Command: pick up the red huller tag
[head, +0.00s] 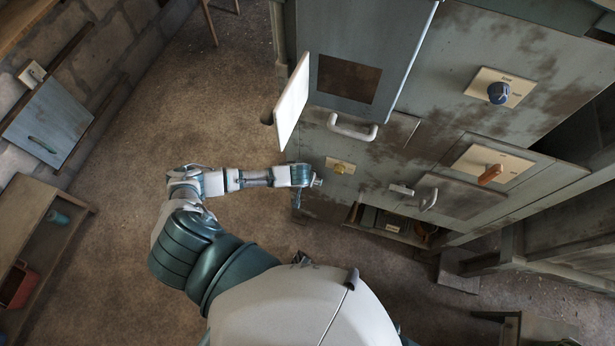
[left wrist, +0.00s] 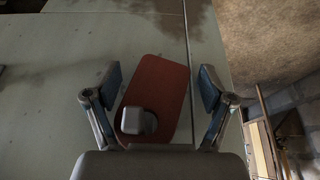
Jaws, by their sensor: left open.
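The red huller tag (left wrist: 168,82) is a flat red plate with rounded corners, tilted in the left wrist view, against the grey-green machine face. A grey rounded peg or knob (left wrist: 138,120) shows at its lower left part. My left gripper (left wrist: 161,84) is open, with one finger on each side of the tag, and I see no contact. In the head view my left gripper (head: 317,182) is at the left side of the machine, and I cannot make out the tag there. My right gripper is not in view.
The machine (head: 440,130) fills the right side. A white panel (head: 291,103) juts out above my gripper. The floor (head: 130,150) at left is clear.

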